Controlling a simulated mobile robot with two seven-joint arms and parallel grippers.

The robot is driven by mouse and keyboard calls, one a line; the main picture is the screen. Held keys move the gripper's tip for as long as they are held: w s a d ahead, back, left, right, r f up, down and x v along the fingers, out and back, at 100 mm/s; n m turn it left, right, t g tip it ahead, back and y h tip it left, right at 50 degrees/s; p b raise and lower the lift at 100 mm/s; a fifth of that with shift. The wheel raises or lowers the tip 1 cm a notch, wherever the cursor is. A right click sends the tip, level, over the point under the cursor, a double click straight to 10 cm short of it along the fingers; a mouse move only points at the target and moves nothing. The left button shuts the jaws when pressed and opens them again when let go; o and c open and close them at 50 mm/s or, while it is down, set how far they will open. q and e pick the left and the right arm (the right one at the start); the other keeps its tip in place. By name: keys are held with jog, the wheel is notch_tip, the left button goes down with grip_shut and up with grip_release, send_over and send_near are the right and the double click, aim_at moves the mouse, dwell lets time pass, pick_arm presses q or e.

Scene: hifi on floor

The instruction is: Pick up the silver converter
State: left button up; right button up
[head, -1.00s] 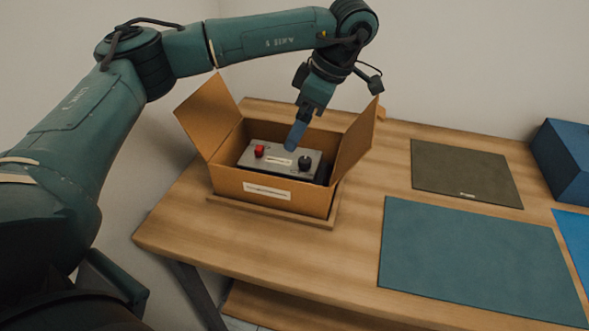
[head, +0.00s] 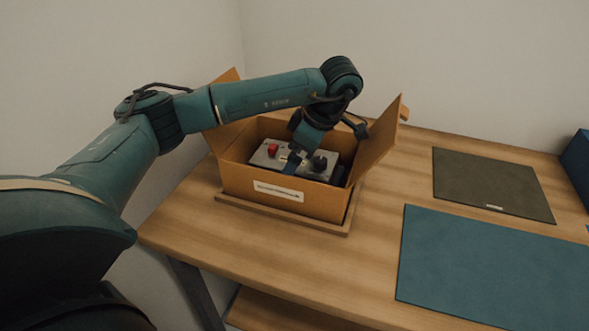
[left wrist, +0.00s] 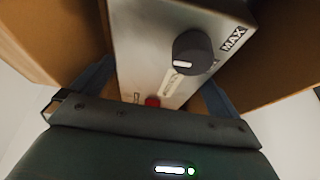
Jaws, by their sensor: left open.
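The silver converter (head: 264,158) lies inside the open cardboard box (head: 262,192) on the table. It has a red knob and a dark dial on top. In the left wrist view the converter (left wrist: 145,45) shows close up, with its dial and a "MAX" label. My left gripper (head: 291,165) is open and reaches down into the box over the converter. In the left wrist view its fingers (left wrist: 155,86) stand on either side of the converter's body; I cannot tell if they touch it. My right gripper is not in view.
The box's raised side flaps (head: 378,146) flank my left gripper closely. The box stands on a wooden board (head: 322,229). To the right lie a teal mat (head: 490,265) and a dark olive mat (head: 492,185), both empty. A blue bin (head: 577,168) is at the right edge.

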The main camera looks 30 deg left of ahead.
pick_arm(q)
jog(key=shift+x, duration=0.75)
jog(key=shift+c, duration=0.3)
jog(key=c, duration=1.4)
jog(key=shift+r, duration=0.1)
jog(key=shift+c, duration=0.3)
